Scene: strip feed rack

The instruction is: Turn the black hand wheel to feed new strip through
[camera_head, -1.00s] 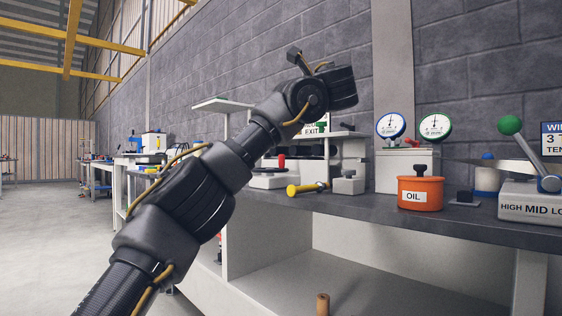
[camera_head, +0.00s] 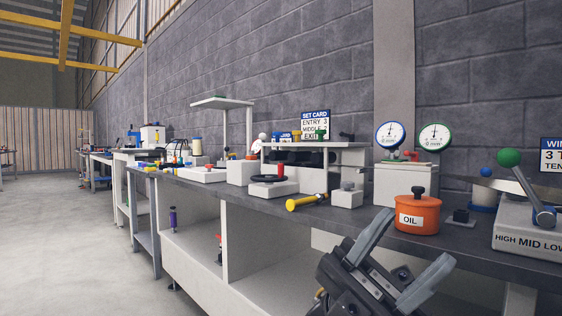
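A black disc-shaped wheel (camera_head: 267,179) with a red upright knob (camera_head: 280,168) lies flat on a low white block on the grey bench, left of centre; it looks like the hand wheel. Behind it stands a white rack (camera_head: 352,147) with dark parts under its top; I cannot make out any strip. My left gripper (camera_head: 416,240) is in the lower right, in front of the bench edge. Its two grey fingers are spread apart with nothing between them. It is well right of the wheel and apart from it. My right gripper is not in view.
The grey bench top (camera_head: 330,217) bears a yellow-ended tool (camera_head: 306,201), a small white block (camera_head: 347,197), an orange oil pot (camera_head: 417,214) and a lever box (camera_head: 525,228). Two dial gauges (camera_head: 390,135) stand behind. The floor at left is clear.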

